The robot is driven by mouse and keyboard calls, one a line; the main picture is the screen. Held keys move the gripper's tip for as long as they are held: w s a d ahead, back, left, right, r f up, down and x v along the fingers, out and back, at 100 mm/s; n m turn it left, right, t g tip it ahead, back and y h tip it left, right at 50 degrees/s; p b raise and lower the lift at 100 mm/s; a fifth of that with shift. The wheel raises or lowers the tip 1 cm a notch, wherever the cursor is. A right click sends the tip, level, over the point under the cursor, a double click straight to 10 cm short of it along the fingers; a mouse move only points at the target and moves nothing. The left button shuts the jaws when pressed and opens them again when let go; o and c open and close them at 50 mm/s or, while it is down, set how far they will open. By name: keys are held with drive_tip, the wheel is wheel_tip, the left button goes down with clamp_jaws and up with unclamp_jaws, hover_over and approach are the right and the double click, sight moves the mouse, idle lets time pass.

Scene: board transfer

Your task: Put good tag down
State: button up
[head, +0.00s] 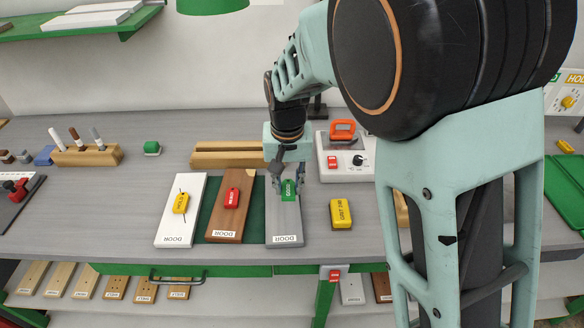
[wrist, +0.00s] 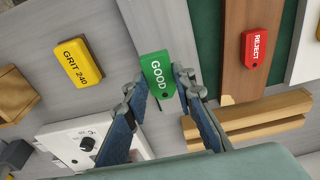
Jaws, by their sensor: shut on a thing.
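My gripper (head: 286,186) points down over the grey board marked DOOR (head: 284,228), its fingers on both sides of the green GOOD tag (head: 290,191). In the wrist view, the fingertips (wrist: 160,88) are shut on the tag (wrist: 157,70), with its lettering facing the camera. The tag is over the grey board (wrist: 190,25), low down; I cannot tell whether it touches the wood. The brown DOOR board (head: 221,225) to the left bears a red REJECT tag (head: 232,198). The white DOOR board (head: 176,226) farther left bears a yellow tag (head: 181,203).
A yellow GRIT 240 block (head: 341,213) lies just right of the grey board. A white control box (head: 340,172) with a knob and an orange-red part stands behind it. Wooden bars (head: 222,155) lie behind the boards.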

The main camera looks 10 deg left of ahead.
sight(282, 205)
drive_tip(key=shift+w+a+f, duration=0.15)
drive_tip(key=shift+a+f, duration=0.7)
drive_tip(key=shift+f, duration=1.7)
drive_tip(key=shift+f, duration=0.1)
drive_tip(key=shift+f, duration=0.15)
drive_tip(key=o, duration=0.9)
drive_tip(key=r, duration=0.4)
drive_tip(key=s+r, duration=0.1)
drive_tip(key=r, duration=0.7)
drive_tip(key=shift+s+d+r, duration=0.15)
drive_tip(key=shift+r, duration=0.05)
